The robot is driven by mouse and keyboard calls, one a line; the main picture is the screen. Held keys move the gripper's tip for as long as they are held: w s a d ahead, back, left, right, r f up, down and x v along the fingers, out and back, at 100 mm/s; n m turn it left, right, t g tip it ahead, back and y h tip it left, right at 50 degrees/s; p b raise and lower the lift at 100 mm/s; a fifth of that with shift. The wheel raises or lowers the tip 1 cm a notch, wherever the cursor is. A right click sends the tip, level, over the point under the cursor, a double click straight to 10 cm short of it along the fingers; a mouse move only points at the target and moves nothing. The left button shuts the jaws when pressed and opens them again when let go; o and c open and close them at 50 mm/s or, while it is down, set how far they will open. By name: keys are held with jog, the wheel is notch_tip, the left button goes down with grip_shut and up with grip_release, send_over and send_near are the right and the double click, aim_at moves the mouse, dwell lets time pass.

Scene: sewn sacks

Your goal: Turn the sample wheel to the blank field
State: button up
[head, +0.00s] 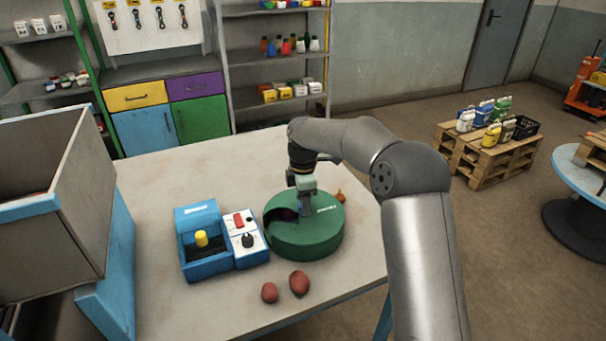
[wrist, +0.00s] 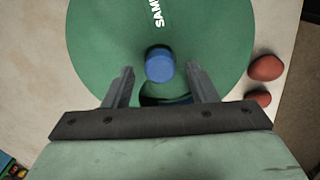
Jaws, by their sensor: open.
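The sample wheel's round green housing (head: 305,240) stands on the table, with white lettering on top and a dark cut-out (head: 283,213) at its left; what the cut-out shows is too small to tell. In the wrist view the green top (wrist: 215,45) fills the upper middle. A blue round knob (wrist: 160,65) stands on it, between my open fingertips, with a gap on both sides. A dark opening partly shows behind the knob, near my fingers. My gripper (head: 306,208) points down over the housing and hides the knob in the head view.
A blue device (head: 205,265) with a yellow knob and a switch panel (head: 245,235) stands close left of the housing. Two reddish lumps (head: 300,283) lie in front of it. A small orange thing (head: 341,197) lies behind. A large bin (head: 60,165) stands left. The table's back left is clear.

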notch_tip(320, 180, up, 16)
jog(key=shift+b, duration=0.4)
jog(key=s+d+f+m+h, duration=0.1)
jog(key=s+d+m, duration=0.5)
jog(key=s, duration=0.4)
jog(key=s+d+f+m, duration=0.1)
jog(key=s+d+m, duration=0.55)
jog(key=s, duration=0.35)
jog(key=s+d+f+m, duration=0.3)
jog(key=s+f+m, duration=0.1)
jog(key=s, duration=0.5)
jog(key=s+d+f+m+y, duration=0.1)
jog(key=s+d+f+m, duration=0.2)
jog(key=s, duration=0.6)
notch_tip(320, 180, down, 2)
jog(key=shift+d+m+t, duration=0.35)
jog(key=shift+m+t, duration=0.05)
jog(key=shift+m, duration=0.45)
